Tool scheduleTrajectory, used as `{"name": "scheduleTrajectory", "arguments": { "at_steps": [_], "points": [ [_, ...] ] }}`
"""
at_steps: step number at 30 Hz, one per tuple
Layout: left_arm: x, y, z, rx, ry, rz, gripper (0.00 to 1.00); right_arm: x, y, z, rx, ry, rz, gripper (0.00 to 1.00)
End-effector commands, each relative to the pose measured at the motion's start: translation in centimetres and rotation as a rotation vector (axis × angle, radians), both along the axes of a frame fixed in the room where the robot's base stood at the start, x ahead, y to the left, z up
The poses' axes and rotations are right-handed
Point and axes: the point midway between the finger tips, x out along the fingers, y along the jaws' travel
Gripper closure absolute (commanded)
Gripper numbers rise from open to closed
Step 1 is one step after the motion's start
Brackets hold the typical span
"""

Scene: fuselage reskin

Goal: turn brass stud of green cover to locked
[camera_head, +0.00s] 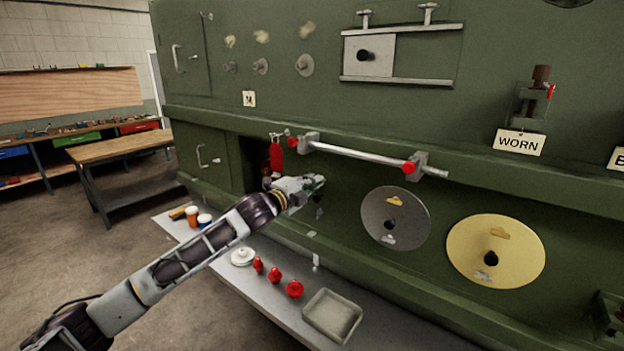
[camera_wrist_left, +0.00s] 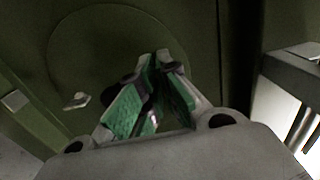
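The green cover (camera_wrist_left: 95,45) shows in the left wrist view as a large dark green disc, marked by a faint round outline on the green wall. A small pale metal tab (camera_wrist_left: 76,101) sits low on its left side. My left gripper (camera_head: 316,183) is at the cover, beneath the silver rail in the head view. In the wrist view its green-padded fingers (camera_wrist_left: 156,62) point at the disc with their tips close together. Something dark shows between them, but I cannot tell whether it is held. I cannot make out the brass stud; the fingers may hide it. My right gripper is not in view.
A silver rail (camera_head: 355,154) with red knobs runs above the gripper. A grey disc (camera_head: 375,215) and a yellow disc (camera_head: 520,262) are on the wall to the right. The ledge below holds red knobs (camera_head: 274,274), a tray (camera_head: 347,310) and small jars (camera_head: 192,212).

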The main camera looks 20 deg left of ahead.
Motion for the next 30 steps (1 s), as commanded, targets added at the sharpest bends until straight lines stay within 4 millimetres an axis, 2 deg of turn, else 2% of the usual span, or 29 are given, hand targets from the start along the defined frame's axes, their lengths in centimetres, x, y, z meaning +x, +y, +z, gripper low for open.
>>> {"name": "scheduleTrajectory", "arguments": {
  "at_steps": [14, 15, 20, 30],
  "points": [
    [0.02, 0.05, 0.02, 0.019, -0.008, 0.001, 1.00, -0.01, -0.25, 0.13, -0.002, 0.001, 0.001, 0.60],
    [0.02, 0.05, 0.02, 0.019, -0.008, 0.001, 0.93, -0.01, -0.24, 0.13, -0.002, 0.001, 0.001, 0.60],
    [0.01, 0.04, 0.01, 0.018, -0.008, 0.001, 0.74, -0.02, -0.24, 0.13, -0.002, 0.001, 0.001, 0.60],
    [-0.03, 0.03, 0.00, 0.019, -0.007, 0.001, 0.74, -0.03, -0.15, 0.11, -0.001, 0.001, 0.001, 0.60]
  ]
}}
